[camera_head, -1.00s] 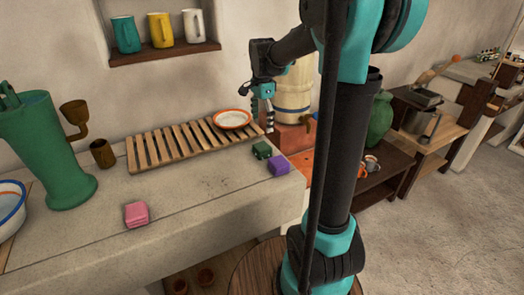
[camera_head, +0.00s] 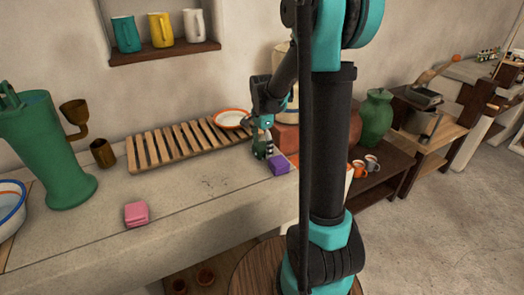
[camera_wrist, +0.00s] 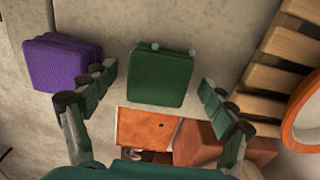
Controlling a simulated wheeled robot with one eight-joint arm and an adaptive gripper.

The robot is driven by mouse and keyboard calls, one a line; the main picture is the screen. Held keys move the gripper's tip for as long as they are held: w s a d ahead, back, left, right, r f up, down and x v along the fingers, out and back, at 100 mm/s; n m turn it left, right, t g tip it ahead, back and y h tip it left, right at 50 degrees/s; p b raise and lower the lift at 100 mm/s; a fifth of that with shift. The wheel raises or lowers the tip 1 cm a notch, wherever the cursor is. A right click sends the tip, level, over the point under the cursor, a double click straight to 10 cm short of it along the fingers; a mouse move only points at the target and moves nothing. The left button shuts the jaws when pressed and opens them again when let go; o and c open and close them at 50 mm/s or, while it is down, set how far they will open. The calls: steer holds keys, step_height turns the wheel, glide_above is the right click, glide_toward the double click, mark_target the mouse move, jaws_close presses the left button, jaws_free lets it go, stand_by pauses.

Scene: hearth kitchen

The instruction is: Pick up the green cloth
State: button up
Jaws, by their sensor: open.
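The green cloth (camera_wrist: 160,78) is a folded dark green square lying on the stone counter. In the wrist view it sits between the two fingers of my gripper (camera_wrist: 152,95), with a gap on each side. My gripper is open and holds nothing. In the head view my gripper (camera_head: 263,150) is low over the counter and hides most of the green cloth. The purple cloth (camera_wrist: 62,65) lies close on the left in the wrist view, near the left finger; it also shows in the head view (camera_head: 278,165).
A pink cloth (camera_head: 136,213) lies farther left on the counter (camera_head: 200,205). A wooden slatted rack (camera_head: 165,152) with a red-rimmed plate (camera_head: 231,118) stands behind my gripper. An orange-red block (camera_head: 286,137) is close on the right. The front middle of the counter is clear.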

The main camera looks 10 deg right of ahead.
mark_target(262, 145)
steer(key=c, duration=1.5)
steer(key=shift+o, duration=0.2)
steer(key=shift+r, duration=0.15)
step_height(262, 145, up, 20)
steer(key=o, duration=0.7)
steer(key=c, duration=0.3)
steer(key=shift+f, duration=0.25)
steer(key=shift+c, duration=0.2)
